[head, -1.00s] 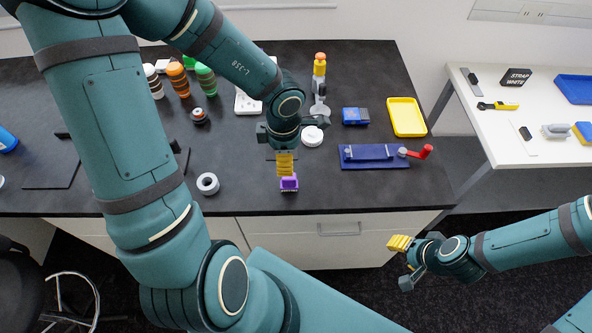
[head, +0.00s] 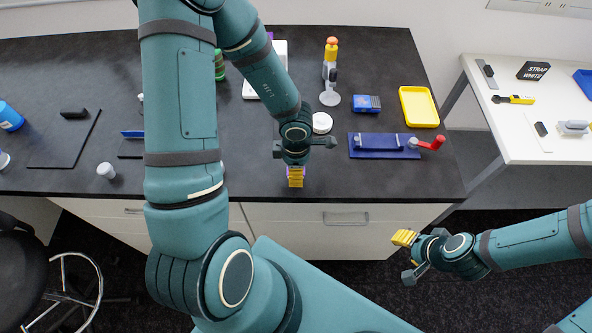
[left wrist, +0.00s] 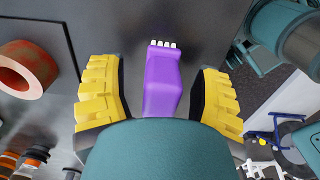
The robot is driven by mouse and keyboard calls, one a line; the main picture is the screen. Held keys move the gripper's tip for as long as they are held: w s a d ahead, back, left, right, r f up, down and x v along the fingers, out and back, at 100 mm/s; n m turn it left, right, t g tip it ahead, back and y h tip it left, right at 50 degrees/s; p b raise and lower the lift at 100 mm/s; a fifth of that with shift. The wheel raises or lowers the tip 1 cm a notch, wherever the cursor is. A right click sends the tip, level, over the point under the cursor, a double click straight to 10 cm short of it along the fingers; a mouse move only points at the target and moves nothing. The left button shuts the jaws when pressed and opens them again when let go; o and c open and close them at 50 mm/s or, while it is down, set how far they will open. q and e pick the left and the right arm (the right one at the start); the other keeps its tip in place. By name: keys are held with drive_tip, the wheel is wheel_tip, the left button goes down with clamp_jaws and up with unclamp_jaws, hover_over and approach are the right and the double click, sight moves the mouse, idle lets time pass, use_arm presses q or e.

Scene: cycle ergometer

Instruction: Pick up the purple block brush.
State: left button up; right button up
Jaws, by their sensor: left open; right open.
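The purple block brush (left wrist: 163,78) shows in the left wrist view, with a row of white bristle tufts at its far end. It lies between the two yellow fingers of my left gripper (left wrist: 160,98), with gaps on both sides. In the head view my left gripper (head: 296,177) points down near the front edge of the dark bench and hides nearly all of the brush. The left gripper is open. My right gripper (head: 405,245) is open and empty, in front of the bench at the right.
A blue base with a red handle (head: 384,146), a yellow tray (head: 419,106), a blue box (head: 367,104) and a white disc (head: 322,123) are on the bench to the right. A white side table (head: 527,125) stands right.

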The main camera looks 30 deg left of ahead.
use_arm(q)
drive_tip(key=shift+f, duration=0.3)
drive_tip(key=shift+r, duration=0.1)
clamp_jaws()
wheel_tip(320, 180, up, 4)
drive_tip(key=shift+r+p, duration=0.2)
drive_tip(key=shift+p, duration=1)
drive_tip(key=shift+r, duration=2.8)
drive_tip(key=c, duration=0.8)
unclamp_jaws()
clamp_jaws()
